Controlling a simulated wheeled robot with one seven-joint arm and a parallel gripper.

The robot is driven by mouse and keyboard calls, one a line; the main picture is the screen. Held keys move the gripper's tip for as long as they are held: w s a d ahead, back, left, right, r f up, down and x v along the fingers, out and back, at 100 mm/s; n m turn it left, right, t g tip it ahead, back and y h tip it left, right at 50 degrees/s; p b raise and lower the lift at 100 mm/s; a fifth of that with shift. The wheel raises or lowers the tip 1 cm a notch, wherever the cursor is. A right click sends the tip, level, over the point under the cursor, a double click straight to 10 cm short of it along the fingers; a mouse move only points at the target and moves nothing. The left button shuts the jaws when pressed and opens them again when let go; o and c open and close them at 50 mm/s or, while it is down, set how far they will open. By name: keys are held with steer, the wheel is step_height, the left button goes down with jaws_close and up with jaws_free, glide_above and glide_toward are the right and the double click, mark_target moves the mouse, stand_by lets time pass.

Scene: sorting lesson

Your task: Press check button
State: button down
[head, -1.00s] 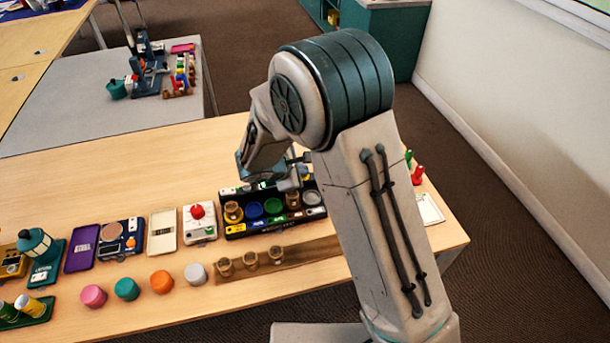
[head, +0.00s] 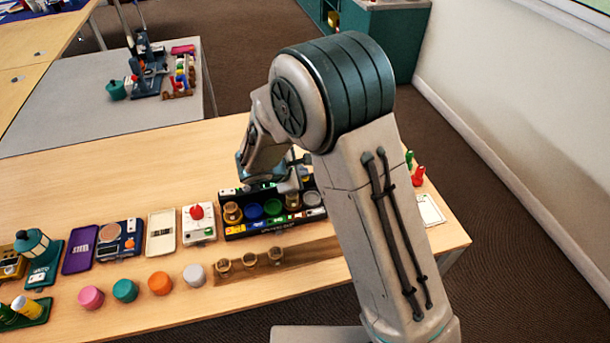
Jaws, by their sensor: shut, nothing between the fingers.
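My gripper (head: 291,187) is shut and empty, low over the back right part of the tray. It hides some of that part, and I cannot tell whether it touches anything. I cannot make out which mark on the tray is a check button. A white box with a red knob (head: 197,212) stands just left of the tray.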

steer(key=shift+r+p, duration=0.35)
steer(key=shift+r, duration=0.5)
steer(key=shift+r+p, duration=1.55)
steer(key=shift+r, duration=0.95)
steer(key=shift+d+r, duration=0.1)
steer(key=shift+d, duration=0.05)
steer(key=s+d+r+m+g+y, duration=0.1)
steer(key=s+d+r+m+g, duration=0.1)
steer(key=s+d+r+m, duration=0.5)
steer(key=s+d+r+m+g+y, duration=0.1)
steer(key=s+d+r+m+g, duration=0.25)
steer(key=s+d+m, duration=0.45)
steer(key=s+d+r+m+t+y, duration=0.1)
steer(key=s+r+m+y, duration=0.1)
steer(key=s, duration=0.7)
steer(key=m+y, duration=0.1)
steer(key=m, duration=0.1)
steer(key=shift+s+d+r+m+y, duration=0.15)
steer(key=shift+r+m+y, duration=0.1)
steer(key=shift+m+y, duration=0.05)
